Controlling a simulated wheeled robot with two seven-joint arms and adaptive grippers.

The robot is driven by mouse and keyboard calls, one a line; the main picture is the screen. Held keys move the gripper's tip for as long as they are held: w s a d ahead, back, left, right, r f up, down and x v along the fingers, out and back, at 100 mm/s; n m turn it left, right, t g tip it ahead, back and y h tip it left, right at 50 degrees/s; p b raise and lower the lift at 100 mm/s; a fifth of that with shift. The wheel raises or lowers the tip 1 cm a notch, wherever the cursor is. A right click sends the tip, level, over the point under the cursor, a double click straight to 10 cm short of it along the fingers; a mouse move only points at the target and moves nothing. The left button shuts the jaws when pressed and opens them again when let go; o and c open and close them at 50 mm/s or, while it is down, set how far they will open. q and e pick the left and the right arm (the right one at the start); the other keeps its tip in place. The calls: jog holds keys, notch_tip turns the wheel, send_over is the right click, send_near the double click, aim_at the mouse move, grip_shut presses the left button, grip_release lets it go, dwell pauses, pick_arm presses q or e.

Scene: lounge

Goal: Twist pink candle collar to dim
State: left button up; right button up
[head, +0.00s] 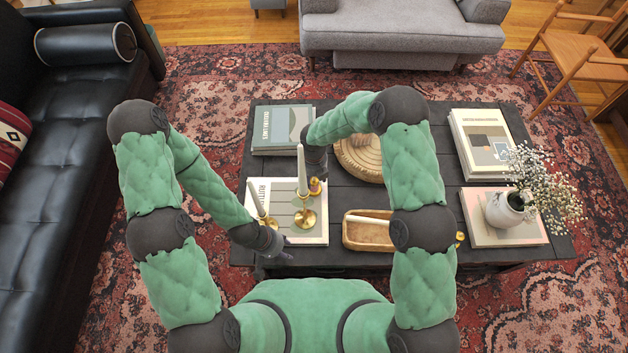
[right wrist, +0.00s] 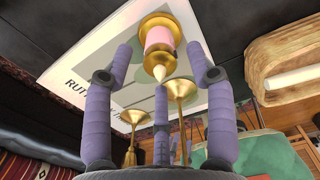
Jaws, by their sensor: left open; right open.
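The pink candle (right wrist: 159,38) with brass-coloured parts above and below its pink band stands over the white book in the right wrist view. In the head view only a small gold piece of it (head: 316,188) shows just below my right gripper (head: 317,170). My right gripper's purple fingers (right wrist: 161,58) are spread open, one on each side of the pink candle, with visible gaps; a third finger is lower in the middle. Touch cannot be judged in the head view. My left gripper (head: 283,257) is open and empty at the table's front edge.
Two brass candlesticks with white candles (head: 302,175) (head: 256,199) stand close by on the white book (head: 316,234). A wooden tray (head: 358,239), a round woven piece (head: 360,158), books (head: 283,127) and a flower vase (head: 505,207) occupy the dark table (head: 438,205).

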pick_arm(q)
jog(key=shift+f, duration=0.15)
pick_arm(e)
jog(key=shift+f, duration=0.4)
grip_shut()
